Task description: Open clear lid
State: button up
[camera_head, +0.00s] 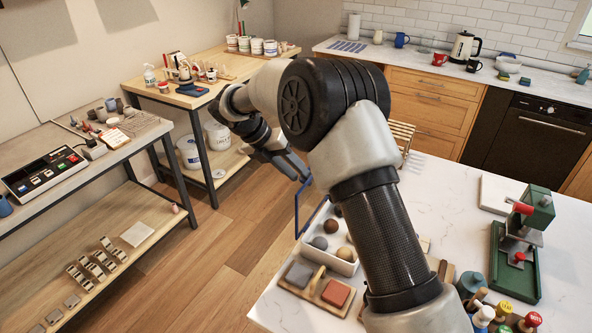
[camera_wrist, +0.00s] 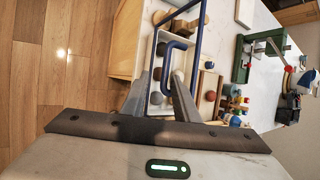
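The clear lid (camera_head: 297,212) has a blue frame and stands steeply raised along the left side of a white box (camera_head: 342,266) in the head view. In the wrist view its blue frame (camera_wrist: 197,38) passes above the box. The white box holds several round clay-coloured balls. My gripper (camera_head: 302,172) is beside the top of the raised lid. In the wrist view my gripper (camera_wrist: 160,76) has its fingers spread apart, with part of the lid's frame between or behind them. I cannot tell whether a finger touches the frame. My arm hides part of the box.
A wooden tray with grey and red blocks (camera_head: 337,293) lies in front of the box. A green press (camera_head: 515,255) and several bottles (camera_head: 484,314) stand at the right. The floor (camera_head: 215,265) left of the white table is clear.

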jog(key=shift+s+a+f, duration=0.3)
jog(key=shift+s+f, duration=0.1)
jog(key=shift+s, duration=0.1)
jog(key=v, duration=1.7)
jog(key=shift+w+d+r, duration=0.25)
jog(key=shift+w+r, duration=0.1)
jog(key=shift+r, duration=0.2)
